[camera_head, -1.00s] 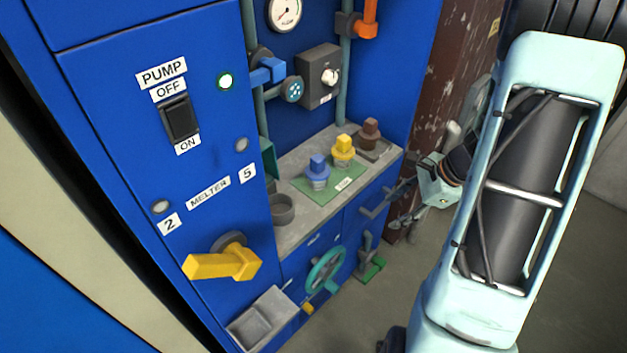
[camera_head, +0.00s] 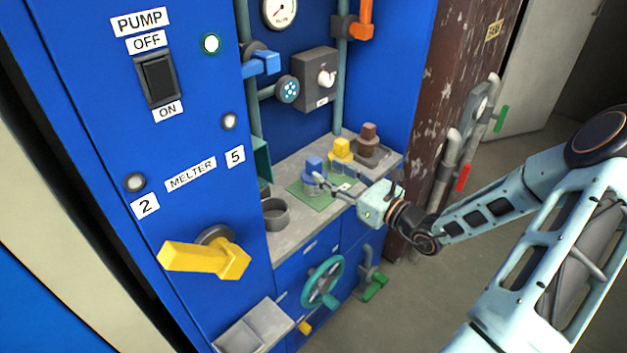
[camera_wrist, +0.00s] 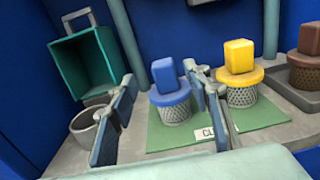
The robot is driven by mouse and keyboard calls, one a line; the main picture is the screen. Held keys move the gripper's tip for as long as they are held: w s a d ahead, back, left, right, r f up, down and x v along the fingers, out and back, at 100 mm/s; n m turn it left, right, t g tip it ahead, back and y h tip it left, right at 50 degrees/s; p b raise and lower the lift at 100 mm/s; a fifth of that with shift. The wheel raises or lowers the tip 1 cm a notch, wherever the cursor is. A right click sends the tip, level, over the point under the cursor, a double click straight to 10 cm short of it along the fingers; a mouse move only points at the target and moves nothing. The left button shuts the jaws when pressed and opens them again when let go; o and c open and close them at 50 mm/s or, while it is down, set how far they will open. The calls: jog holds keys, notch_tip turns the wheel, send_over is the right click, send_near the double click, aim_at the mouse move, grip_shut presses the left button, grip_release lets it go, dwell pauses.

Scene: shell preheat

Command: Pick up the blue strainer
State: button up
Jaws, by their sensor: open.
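The blue strainer (camera_head: 314,165) stands upright on a green mat (camera_head: 300,190) on the grey counter. It has a blue block handle, a round blue rim and a mesh cup, and shows in the wrist view (camera_wrist: 168,82). My gripper (camera_head: 322,184) is open and empty, low over the counter at the strainer's front. In the wrist view its fingers (camera_wrist: 162,88) show on either side of the strainer, the right finger close to its rim. I cannot tell whether a finger touches it.
A yellow strainer (camera_wrist: 239,72) stands just right of the right finger, on the same mat. A brown strainer (camera_head: 368,138) is farther right. A grey round cup (camera_head: 275,215) and a teal box (camera_wrist: 82,68) are at left. Pipes and a blue wall stand behind.

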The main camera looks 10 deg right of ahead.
aim_at(319, 166)
jog(key=x, duration=0.2)
jog(key=b+x, duration=0.1)
jog(key=x, duration=0.1)
jog(key=f+x, duration=0.1)
jog(key=x, duration=0.1)
jog(key=shift+w+r+b, duration=0.1)
jog(key=shift+w+b, duration=0.2)
jog(key=shift+w, duration=0.05)
grip_shut()
